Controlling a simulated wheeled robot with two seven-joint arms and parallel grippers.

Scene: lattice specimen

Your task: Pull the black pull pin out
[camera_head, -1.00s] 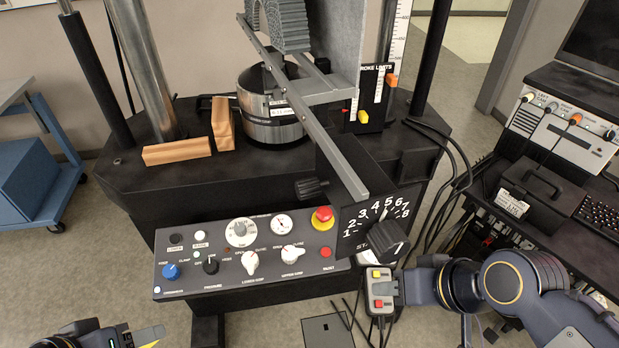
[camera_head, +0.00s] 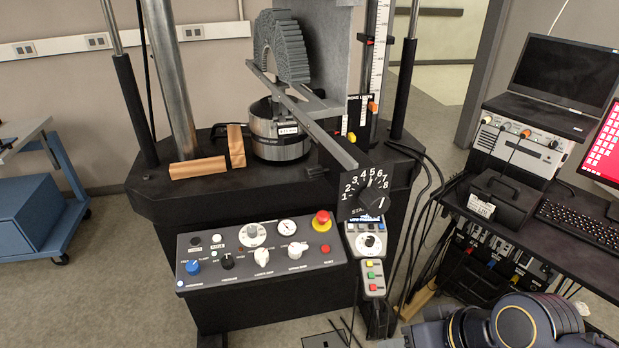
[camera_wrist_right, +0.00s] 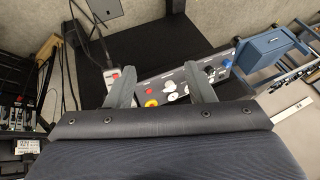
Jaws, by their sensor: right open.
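In the head view only my right arm shows at the bottom right, low and well away from the knob. My left gripper is out of view.
The control panel (camera_head: 215,276) and a hand pendant (camera_head: 373,278) stand in front of the machine, below the dial. Cables (camera_head: 432,200) hang to the right. A desk with a keyboard (camera_head: 580,222) stands at the right. A blue cart (camera_head: 40,218) is at the left.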

